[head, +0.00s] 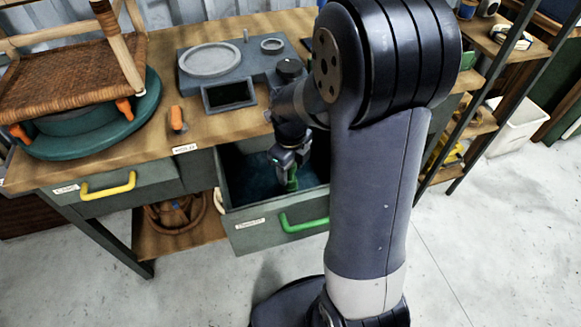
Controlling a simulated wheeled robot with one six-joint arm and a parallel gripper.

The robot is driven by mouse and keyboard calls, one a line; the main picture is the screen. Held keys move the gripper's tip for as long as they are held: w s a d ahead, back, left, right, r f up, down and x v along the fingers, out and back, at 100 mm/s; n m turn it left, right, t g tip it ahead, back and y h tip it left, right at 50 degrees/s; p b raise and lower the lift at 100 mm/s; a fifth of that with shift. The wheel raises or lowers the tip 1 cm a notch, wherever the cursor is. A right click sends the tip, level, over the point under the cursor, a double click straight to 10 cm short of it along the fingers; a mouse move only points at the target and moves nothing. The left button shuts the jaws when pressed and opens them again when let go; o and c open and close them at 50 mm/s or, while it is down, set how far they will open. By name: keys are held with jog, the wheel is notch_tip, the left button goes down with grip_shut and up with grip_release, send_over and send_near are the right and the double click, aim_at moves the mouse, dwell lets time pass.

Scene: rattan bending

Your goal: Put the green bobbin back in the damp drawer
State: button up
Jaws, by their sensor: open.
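The drawer with the green handle (303,225) is pulled out under the bench; its front carries a small label that is too small to read surely. My gripper (290,168) points down inside this drawer and is open. The green bobbin (292,184) shows as a small green shape right at the fingertips, low in the drawer. It is partly hidden by the fingers, and I cannot tell whether it touches them or rests on the drawer floor.
A closed drawer with a yellow handle (108,187) is at left. On the bench (150,148) are a woven chair (72,75) on a green turntable (140,115), an orange-handled tool (177,119) and a grey fixture (210,60). A shelf rack and white bin (515,127) stand at right.

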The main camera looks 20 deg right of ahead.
jog(key=shift+r, duration=0.1)
notch_tip(320, 180, up, 12)
jog(key=p, duration=0.3)
jog(key=shift+c, duration=0.4)
dwell(0.9)
